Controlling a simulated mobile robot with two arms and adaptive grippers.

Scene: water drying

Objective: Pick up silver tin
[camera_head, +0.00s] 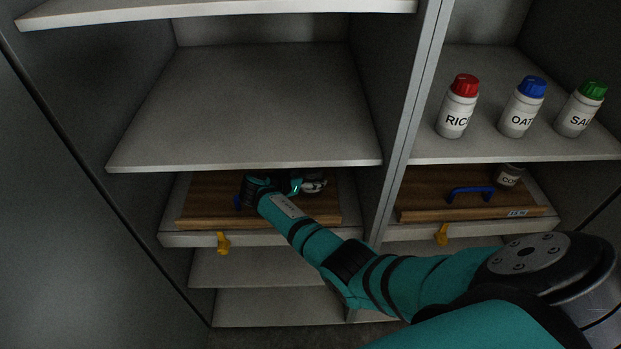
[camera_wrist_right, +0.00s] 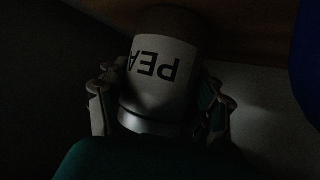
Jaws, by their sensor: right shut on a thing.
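My right gripper (camera_head: 312,186) reaches into the left cabinet's lower compartment, low over a wooden board. The right wrist view shows its fingers (camera_wrist_right: 160,112) on both sides of a tin (camera_wrist_right: 160,75), shut on it. The tin has a white label reading "PEA", upside down in that view, and a silvery rim at the end nearest the camera. In the head view the shelf above and my gripper mostly hide the tin. I cannot tell whether it touches the board. My left gripper is in neither view.
The wooden board (camera_head: 200,222) has a yellow latch (camera_head: 223,243) in front. A shelf (camera_head: 260,110) lies close above my wrist, and a divider (camera_head: 405,120) stands right. Red-capped (camera_head: 456,107), blue-capped (camera_head: 521,107) and green-capped (camera_head: 580,110) jars stand upper right. Another tin (camera_head: 508,176) sits below them.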

